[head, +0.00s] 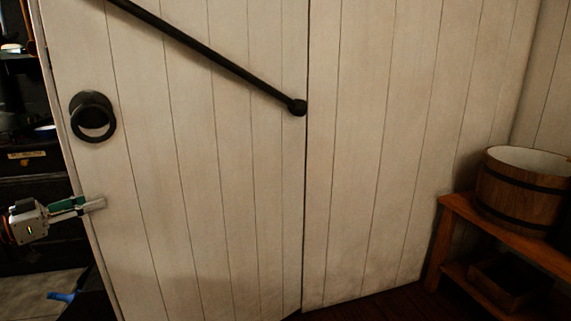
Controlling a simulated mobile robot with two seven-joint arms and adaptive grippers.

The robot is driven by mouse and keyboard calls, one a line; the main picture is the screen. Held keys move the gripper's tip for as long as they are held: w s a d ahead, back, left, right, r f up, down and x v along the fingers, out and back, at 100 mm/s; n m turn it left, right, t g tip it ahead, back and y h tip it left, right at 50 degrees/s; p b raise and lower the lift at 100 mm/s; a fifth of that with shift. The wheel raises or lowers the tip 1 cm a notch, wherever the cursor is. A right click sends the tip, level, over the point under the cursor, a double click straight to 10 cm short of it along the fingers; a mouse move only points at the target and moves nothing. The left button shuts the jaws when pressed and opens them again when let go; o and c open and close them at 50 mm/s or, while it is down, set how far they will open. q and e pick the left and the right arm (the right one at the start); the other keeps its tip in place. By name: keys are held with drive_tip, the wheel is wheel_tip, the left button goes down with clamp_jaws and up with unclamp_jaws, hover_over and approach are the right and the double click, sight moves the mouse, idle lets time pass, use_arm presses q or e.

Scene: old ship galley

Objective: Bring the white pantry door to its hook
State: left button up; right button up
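The white pantry door (215,190) fills the left and middle of the head view. It is made of upright planks, with a black ring handle (92,117) near its left edge and a black diagonal bar (220,60) ending near the seam at its right. My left gripper (88,206) is at the door's left edge, below the ring. A finger lies over the front face of the door; whether another is behind the edge is hidden, so I cannot tell if it holds the door. No hook shows. My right gripper is not in view.
White plank wall (400,150) continues right of the door. A wooden bench (510,239) at the right carries a wooden tub (522,190) with dark hoops, and a dark box (505,280) sits on its lower shelf. Dark shelves and drawers (27,160) show past the door's left edge.

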use_arm(q)
drive_tip(key=o, duration=0.4)
drive_tip(key=p+v, duration=0.1)
drive_tip(key=v, duration=1)
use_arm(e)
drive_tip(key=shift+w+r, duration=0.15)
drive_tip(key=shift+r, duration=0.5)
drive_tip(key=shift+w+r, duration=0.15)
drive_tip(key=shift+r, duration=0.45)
